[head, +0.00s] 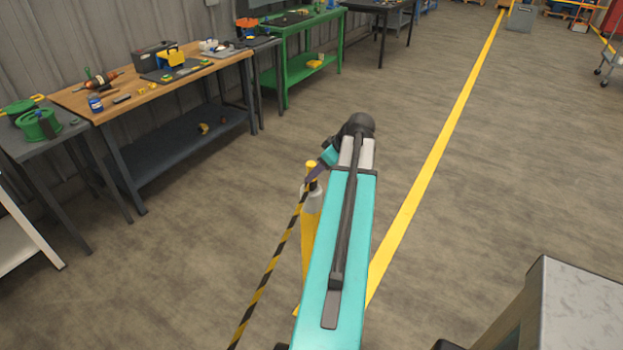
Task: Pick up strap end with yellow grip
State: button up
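A black-and-yellow striped strap (268,275) runs from the lower left up to the top of a yellow post (308,245). A small yellow piece (311,164) shows at the strap's upper end; I cannot tell whether it is the grip or the post's cap. My teal arm reaches forward beside the post and covers part of it. The end of my arm, with dark parts by my gripper (317,173), is at the post top, close to the strap's upper end. The fingers are too small and too hidden to tell open from shut, or whether they touch the strap.
A wooden-topped workbench (135,101) with tools stands at the left, beside a grey table with green reels (38,124). A green bench (300,28) is behind. A grey-topped block (580,305) is at the lower right. The floor around the yellow line (440,140) is clear.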

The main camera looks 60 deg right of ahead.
jog(key=shift+w+f, duration=0.15)
jog(key=shift+f, duration=0.15)
jog(key=shift+d+p+x, duration=0.2)
jog(key=shift+p+x, duration=0.8)
jog(key=shift+x, duration=0.4)
jog(key=shift+s+p+x, duration=0.2)
jog(key=shift+p+x, duration=0.15)
jog(key=shift+x, duration=0.85)
jog(key=shift+f, duration=0.1)
grip_shut()
